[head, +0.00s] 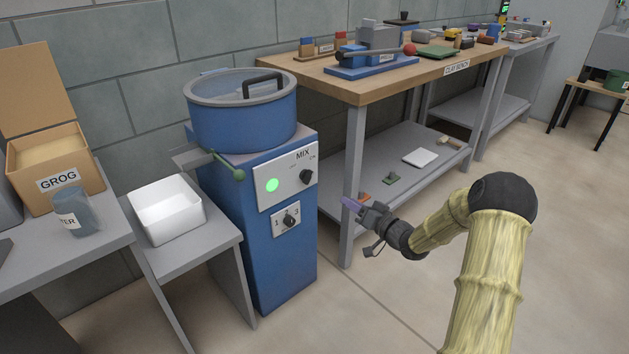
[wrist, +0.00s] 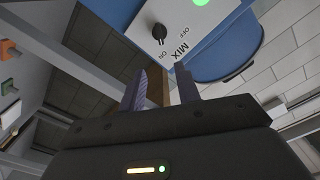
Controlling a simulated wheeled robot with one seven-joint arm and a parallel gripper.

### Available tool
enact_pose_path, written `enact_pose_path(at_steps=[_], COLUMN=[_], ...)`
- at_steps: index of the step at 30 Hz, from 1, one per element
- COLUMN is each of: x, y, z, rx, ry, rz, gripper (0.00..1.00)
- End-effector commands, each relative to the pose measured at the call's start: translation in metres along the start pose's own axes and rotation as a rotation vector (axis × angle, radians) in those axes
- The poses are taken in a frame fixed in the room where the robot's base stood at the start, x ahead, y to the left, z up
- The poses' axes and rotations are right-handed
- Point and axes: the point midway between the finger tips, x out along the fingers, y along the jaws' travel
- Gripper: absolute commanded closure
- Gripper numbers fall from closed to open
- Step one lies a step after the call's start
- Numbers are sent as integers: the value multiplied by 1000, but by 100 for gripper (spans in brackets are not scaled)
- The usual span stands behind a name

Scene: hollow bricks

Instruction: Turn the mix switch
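The mix switch (head: 306,177) is a small black knob on the white MIX panel (head: 287,184) of the blue mixer cabinet (head: 283,250). OFF and ON are printed around it; its pointer is too small to read surely. A round lamp (head: 273,185) on the panel glows green. In the wrist view the knob (wrist: 159,33) is beyond the fingertips, with the lamp (wrist: 201,2) at the top edge. My gripper (head: 352,205) is right of the cabinet, apart from the knob. Its fingers (wrist: 161,80) are spread with nothing held between them.
A second knob (head: 290,220) marked 1 and 3 is below the panel. The clay bench's leg (head: 354,170) stands close to my gripper. A white bin (head: 167,208) is left; open floor lies in front.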

Motion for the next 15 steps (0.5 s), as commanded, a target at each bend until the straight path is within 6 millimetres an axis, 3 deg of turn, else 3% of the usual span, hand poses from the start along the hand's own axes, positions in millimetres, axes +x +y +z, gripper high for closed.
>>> enact_pose_path(at_steps=[15], x=[84], y=[0], z=[3], rx=[-1], ry=[1], rz=[-3], gripper=[67])
